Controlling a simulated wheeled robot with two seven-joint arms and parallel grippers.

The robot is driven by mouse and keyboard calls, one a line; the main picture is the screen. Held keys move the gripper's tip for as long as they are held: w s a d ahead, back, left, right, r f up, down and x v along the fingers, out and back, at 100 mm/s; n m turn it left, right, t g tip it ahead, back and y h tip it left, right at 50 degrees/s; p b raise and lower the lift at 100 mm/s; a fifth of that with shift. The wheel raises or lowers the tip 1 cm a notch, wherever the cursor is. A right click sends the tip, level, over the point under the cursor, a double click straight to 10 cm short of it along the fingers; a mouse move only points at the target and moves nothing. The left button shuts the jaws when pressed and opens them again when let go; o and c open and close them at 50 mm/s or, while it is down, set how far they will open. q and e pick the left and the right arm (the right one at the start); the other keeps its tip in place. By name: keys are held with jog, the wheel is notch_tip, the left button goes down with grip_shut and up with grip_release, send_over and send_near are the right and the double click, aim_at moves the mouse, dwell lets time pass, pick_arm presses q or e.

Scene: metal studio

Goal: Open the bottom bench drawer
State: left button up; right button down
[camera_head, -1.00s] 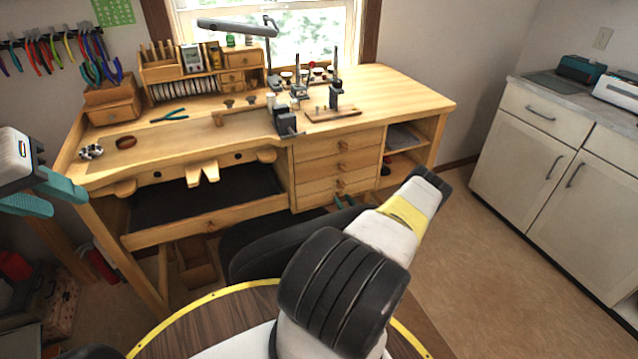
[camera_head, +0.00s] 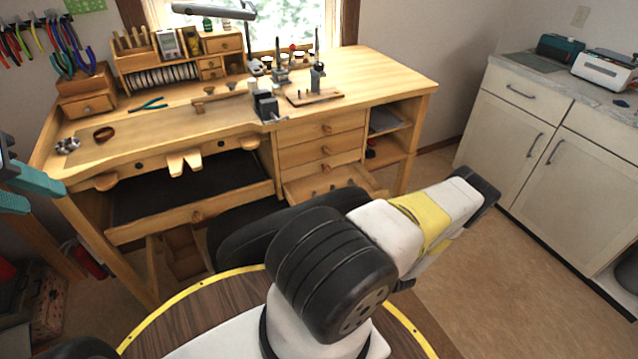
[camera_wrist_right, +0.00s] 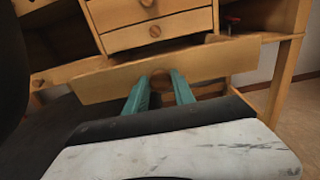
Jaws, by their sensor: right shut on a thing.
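The bottom bench drawer (camera_head: 325,181) is pulled part way out of the workbench, below two shut drawers; my right arm hides much of its front in the head view. In the right wrist view its wooden front (camera_wrist_right: 105,83) stands out tilted across the picture. The round wooden knob (camera_wrist_right: 160,80) sits between the teal fingers of my right gripper (camera_wrist_right: 160,88), which is shut on it. The right gripper is hidden behind its own arm in the head view. My left gripper (camera_head: 28,189) is at the left edge, away from the bench, its teal fingers apart and empty.
The wooden workbench (camera_head: 380,75) carries a lamp (camera_head: 212,11), small tools and an organizer. A wide tray drawer (camera_head: 195,216) is left of the drawer stack. White cabinets (camera_head: 500,130) stand at the right. The floor between is clear.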

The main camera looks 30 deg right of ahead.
jog(key=s, duration=0.8)
jog(key=shift+a, duration=0.45)
jog(key=shift+s, duration=0.1)
jog(key=c, duration=1.1)
grip_release()
jog(key=shift+o, duration=0.2)
jog(key=s, duration=0.7)
jog(key=shift+s+a, duration=0.4)
jog(key=shift+a, duration=0.05)
